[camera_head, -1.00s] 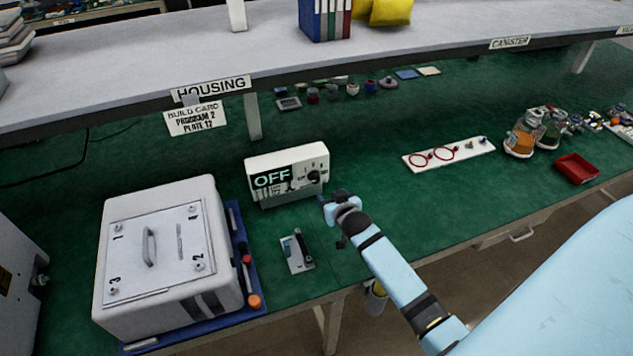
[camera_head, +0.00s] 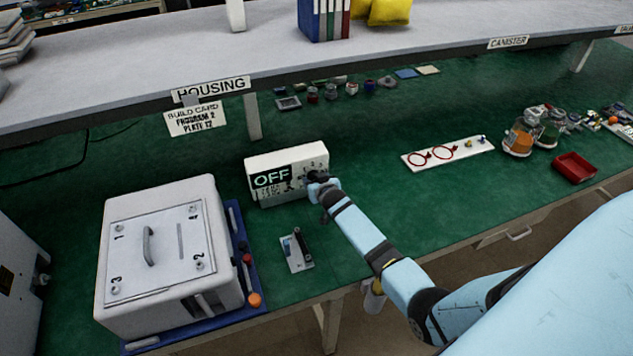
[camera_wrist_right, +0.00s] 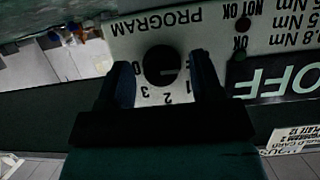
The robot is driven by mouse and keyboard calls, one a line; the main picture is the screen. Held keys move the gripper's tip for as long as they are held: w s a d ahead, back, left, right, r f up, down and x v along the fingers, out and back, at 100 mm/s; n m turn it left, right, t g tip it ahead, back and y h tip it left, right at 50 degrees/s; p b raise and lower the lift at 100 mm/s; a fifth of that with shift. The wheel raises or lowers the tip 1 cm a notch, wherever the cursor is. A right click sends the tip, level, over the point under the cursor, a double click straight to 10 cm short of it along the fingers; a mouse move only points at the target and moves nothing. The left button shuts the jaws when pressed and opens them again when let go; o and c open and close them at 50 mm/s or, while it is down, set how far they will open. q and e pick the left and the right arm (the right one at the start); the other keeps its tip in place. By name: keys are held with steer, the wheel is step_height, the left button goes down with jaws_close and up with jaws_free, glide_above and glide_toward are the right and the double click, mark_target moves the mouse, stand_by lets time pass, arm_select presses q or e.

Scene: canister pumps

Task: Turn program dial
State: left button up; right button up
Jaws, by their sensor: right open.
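The white control box (camera_head: 287,160) stands on the green bench, and its display (camera_head: 272,179) reads OFF. In the right wrist view the black program dial (camera_wrist_right: 162,66) shows upside down, under the word PROGRAM, with numbers 0 to 3 around it. My right gripper (camera_head: 318,178) is at the right part of the box's front and covers the dial in the head view. In the right wrist view its two fingers (camera_wrist_right: 163,84) are apart, one on each side of the dial. I cannot tell whether they touch it. My left gripper is not in view.
A build card (camera_head: 195,119) reading PROGRAM 2, PLATE 12 hangs from the shelf edge. A large white housing box (camera_head: 160,210) stands left on a blue mat. A small fixture (camera_head: 297,250) lies in front of the control box.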

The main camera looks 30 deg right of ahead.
steer(key=c, duration=0.9)
